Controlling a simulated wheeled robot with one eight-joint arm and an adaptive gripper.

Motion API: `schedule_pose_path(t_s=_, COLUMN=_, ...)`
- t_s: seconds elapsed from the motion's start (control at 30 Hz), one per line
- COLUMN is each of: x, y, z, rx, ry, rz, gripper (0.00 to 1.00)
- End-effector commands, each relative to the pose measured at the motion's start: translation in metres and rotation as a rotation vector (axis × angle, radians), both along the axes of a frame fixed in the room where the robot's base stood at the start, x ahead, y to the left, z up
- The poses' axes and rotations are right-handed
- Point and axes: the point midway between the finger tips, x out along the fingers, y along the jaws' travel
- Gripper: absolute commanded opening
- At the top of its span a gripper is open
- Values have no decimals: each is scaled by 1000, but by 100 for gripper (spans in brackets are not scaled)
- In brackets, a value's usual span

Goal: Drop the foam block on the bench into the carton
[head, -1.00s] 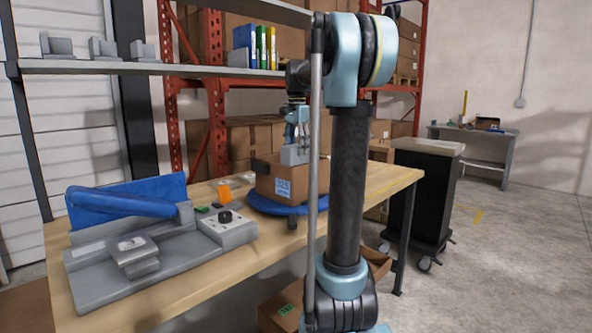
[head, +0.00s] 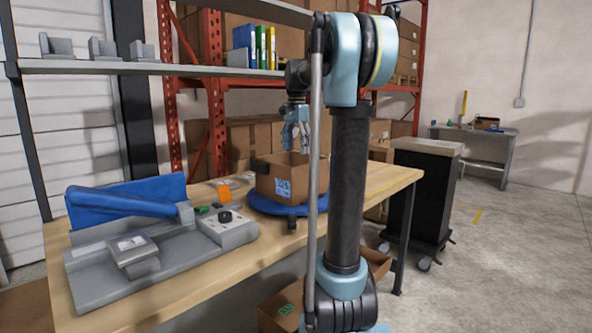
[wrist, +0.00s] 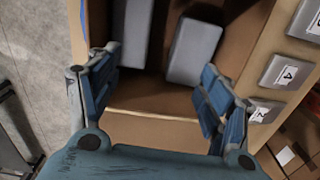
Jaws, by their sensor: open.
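My gripper (head: 297,148) is open and empty above the brown carton (head: 272,187). In the wrist view, the gripper's (wrist: 159,80) blue fingers are spread apart over the carton's (wrist: 150,130) open top. Two light grey blocks lie inside the carton: one grey block (wrist: 193,52) between the fingers and another grey block (wrist: 133,32) to its left. The foam block is one of these, but I cannot tell which. Both are apart from the fingers. The carton's inside is hidden in the head view.
The carton stands on a blue round base (head: 258,203) on the wooden bench (head: 185,285). A grey fixture with a blue lever (head: 125,203) and a control box (head: 228,228) stand at left. A shelf (head: 200,68) runs above. A black cart (head: 420,195) is at right.

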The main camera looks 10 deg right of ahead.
Motion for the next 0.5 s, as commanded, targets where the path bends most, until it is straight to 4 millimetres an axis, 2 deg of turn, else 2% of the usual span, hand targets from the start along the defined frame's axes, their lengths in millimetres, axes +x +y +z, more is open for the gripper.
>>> schedule_pose_path(t_s=0.5, x=1, y=0, z=86, rx=-1, ry=1, rz=1, gripper=73)
